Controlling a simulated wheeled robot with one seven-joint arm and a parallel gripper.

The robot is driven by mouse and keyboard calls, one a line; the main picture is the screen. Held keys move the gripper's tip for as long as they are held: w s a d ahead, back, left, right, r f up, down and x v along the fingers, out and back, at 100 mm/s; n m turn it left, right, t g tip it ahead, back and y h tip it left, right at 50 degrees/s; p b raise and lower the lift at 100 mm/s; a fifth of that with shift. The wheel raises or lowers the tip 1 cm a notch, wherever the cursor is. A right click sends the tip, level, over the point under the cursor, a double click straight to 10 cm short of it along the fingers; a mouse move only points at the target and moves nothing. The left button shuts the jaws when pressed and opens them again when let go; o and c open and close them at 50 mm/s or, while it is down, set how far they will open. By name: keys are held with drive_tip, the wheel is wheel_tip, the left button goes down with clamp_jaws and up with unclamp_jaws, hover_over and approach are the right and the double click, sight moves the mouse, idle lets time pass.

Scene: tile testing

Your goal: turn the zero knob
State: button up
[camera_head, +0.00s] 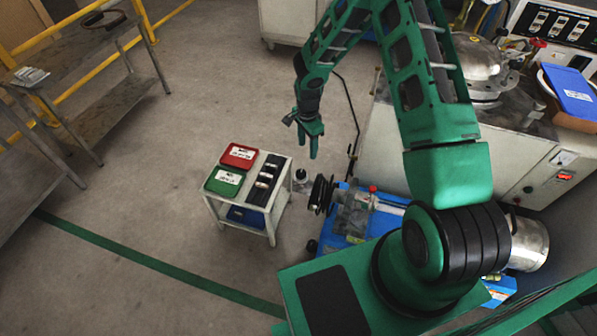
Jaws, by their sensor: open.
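My green gripper (308,142) hangs at the end of my arm in the upper middle, fingers pointing down with a gap between them. It looks empty and appears in front of the bare floor, left of the large cabinet. No knob is clearly labelled as the zero knob. A control panel (553,30) with several small dials or switches stands at the top right, too small to read. A black ribbed wheel (321,195) sits on the blue-based machine (349,213) below my gripper. I cannot tell which part is the zero knob.
A small white table (271,228) holds a red bin (239,155), a green bin (225,181) and a black tray. A white cabinet (385,150) with metal vessels (478,65) stands at right. Benches and a yellow rail (90,75) are at left. The floor between is clear.

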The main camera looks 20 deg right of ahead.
sight(300, 172)
drive_tip(key=shift+m, duration=0.4)
drive_tip(key=f, duration=0.4)
drive_tip(key=a+f, duration=0.1)
drive_tip(key=f, duration=0.4)
drive_tip(key=a+f, duration=0.1)
drive_tip(key=f, duration=0.4)
drive_tip(key=shift+w+a+f, duration=0.15)
drive_tip(key=shift+f, duration=0.05)
drive_tip(key=shift+c, duration=0.6)
drive_tip(key=c, duration=0.9)
drive_tip(key=shift+a, duration=0.3)
drive_tip(key=shift+w+d, duration=0.1)
drive_tip(key=shift+d, duration=0.1)
